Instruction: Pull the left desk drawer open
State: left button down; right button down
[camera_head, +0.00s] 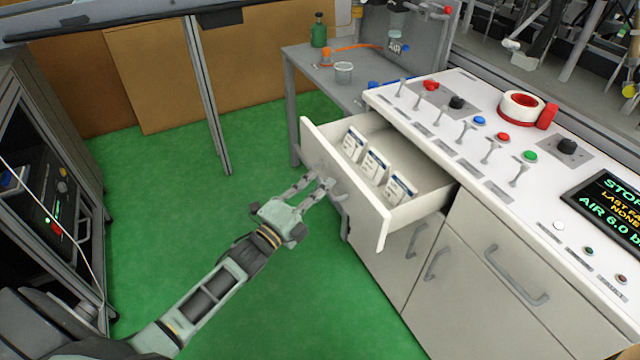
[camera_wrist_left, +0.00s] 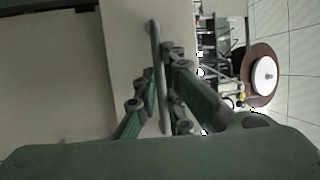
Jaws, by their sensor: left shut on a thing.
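The left desk drawer (camera_head: 420,203) is pulled well out from the white control desk. Several white packets (camera_head: 374,166) with printed labels stand in a row inside it. My left gripper (camera_head: 322,184) is at the drawer's front, shut on the bar handle (camera_head: 338,200). In the left wrist view the grey handle (camera_wrist_left: 157,60) runs between the fingers of the gripper (camera_wrist_left: 163,72), against the pale drawer front (camera_wrist_left: 125,50). The fingers hide part of the handle. My right gripper is not in view.
Cabinet doors with handles (camera_head: 515,277) lie below and right of the drawer. A grey side table (camera_head: 318,73) stands behind. The green floor (camera_head: 160,190) left of the drawer is clear.

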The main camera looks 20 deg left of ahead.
pick_arm(q)
jog(key=shift+f, duration=0.15)
jog(key=c, duration=1.8)
grip_release()
jog(key=shift+c, duration=0.2)
jog(key=v, duration=1.2)
